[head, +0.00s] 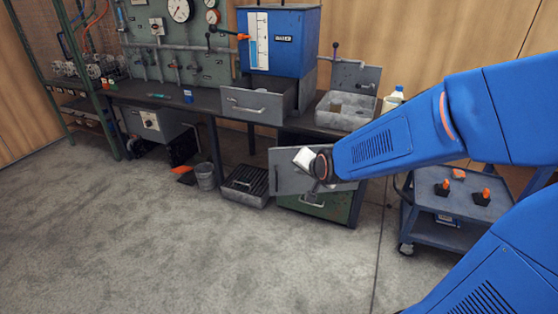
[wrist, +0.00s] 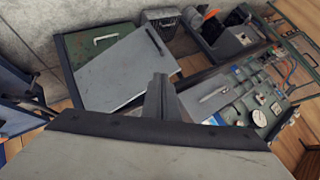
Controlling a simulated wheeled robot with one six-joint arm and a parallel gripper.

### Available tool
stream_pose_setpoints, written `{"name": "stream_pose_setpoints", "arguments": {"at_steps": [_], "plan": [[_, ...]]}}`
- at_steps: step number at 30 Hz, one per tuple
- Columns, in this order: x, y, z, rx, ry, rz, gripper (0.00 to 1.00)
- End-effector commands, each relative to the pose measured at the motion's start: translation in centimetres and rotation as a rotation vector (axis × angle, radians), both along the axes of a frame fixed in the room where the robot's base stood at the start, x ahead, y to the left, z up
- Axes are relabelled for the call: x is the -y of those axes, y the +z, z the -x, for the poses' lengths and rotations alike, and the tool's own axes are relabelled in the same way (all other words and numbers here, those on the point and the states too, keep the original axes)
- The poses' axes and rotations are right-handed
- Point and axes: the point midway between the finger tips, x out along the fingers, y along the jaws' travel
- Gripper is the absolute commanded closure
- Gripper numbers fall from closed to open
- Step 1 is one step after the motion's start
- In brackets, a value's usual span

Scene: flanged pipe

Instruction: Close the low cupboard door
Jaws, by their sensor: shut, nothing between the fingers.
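The low cupboard door is a flat grey panel (head: 287,180) under the bench at the middle of the head view. It stands away from the cupboard's green front (head: 330,208), so it looks open. In the wrist view the door (wrist: 118,72) is a pale grey slab with a dark strip along one edge, beside a green panel with a light handle (wrist: 104,39). My gripper (wrist: 160,85) is shut and empty, with its fingertips over or close to the door's edge. I cannot tell whether they touch it. In the head view my wrist hides part of the door.
An open grey drawer (head: 258,104) juts out above the cupboard. A slatted grey tray (head: 246,184) and a bucket (head: 205,176) stand on the floor to the left. A blue trolley (head: 450,225) stands to the right. The floor in front is clear.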

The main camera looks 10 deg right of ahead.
Motion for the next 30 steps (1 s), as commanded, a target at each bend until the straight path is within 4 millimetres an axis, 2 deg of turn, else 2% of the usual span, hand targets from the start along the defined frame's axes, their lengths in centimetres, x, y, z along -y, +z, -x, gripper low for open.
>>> {"name": "stream_pose_setpoints", "arguments": {"at_steps": [1, 6, 15, 22, 30], "plan": [[-0.2, -0.9, -1.2, 0.015, -0.026, -0.028, 1.00], [-0.6, -2.7, -4.9, 0.098, -0.125, -0.134, 1.00], [-1.0, -6.3, -9.8, 0.253, -0.275, -0.318, 1.00], [-1.1, -9.0, -12.2, 0.379, -0.364, -0.452, 1.00], [-1.3, -12.2, -13.3, 0.530, -0.430, -0.604, 1.00]]}}
